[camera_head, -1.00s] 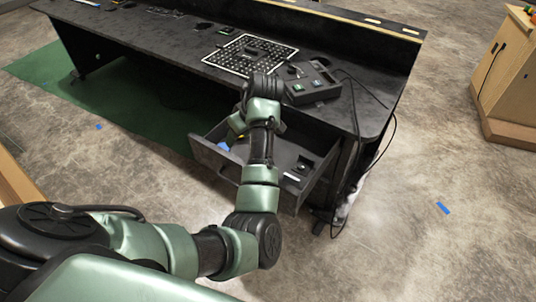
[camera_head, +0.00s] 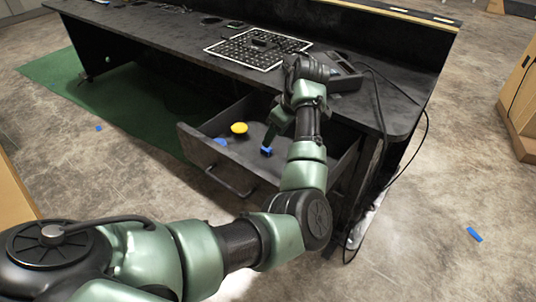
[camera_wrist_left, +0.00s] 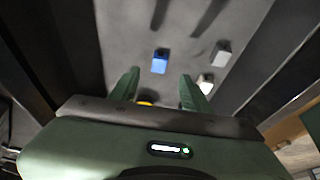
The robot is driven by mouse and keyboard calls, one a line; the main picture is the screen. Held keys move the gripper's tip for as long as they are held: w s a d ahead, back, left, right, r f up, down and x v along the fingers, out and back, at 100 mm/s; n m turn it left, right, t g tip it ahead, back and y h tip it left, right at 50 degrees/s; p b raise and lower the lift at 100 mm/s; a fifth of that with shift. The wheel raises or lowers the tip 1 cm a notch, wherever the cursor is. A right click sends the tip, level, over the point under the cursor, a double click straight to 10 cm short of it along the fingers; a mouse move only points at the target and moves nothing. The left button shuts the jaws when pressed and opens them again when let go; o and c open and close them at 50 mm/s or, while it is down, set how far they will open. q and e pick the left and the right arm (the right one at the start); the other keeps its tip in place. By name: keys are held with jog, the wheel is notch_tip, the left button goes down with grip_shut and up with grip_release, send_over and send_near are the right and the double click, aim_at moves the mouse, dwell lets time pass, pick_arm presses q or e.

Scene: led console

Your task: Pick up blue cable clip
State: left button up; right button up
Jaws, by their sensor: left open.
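A blue cable clip (camera_wrist_left: 160,61), a small block with a paler front end, lies on the drawer floor in the left wrist view, ahead of and between my fingertips. A small blue piece (camera_head: 266,150) beside my arm in the head view looks like the same clip. My left gripper (camera_wrist_left: 160,76) is open and points down into the drawer, apart from the clip; in the head view the gripper (camera_head: 280,120) is partly hidden by its wrist. My right gripper is not seen.
The open drawer (camera_head: 195,149) also holds a yellow round thing (camera_head: 239,128) and another blue piece (camera_head: 221,141). Two pale small blocks, one grey (camera_wrist_left: 221,54) and one white (camera_wrist_left: 205,83), lie right of the clip. The black desk (camera_head: 190,42) overhangs behind, with a perforated board (camera_head: 258,48) on top.

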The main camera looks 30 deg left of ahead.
aim_at(268, 149)
pick_arm(q)
jog(key=shift+b+x, duration=0.85)
jog(key=shift+x, duration=2.65)
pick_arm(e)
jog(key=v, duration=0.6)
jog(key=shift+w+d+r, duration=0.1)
pick_arm(q)
grip_shut()
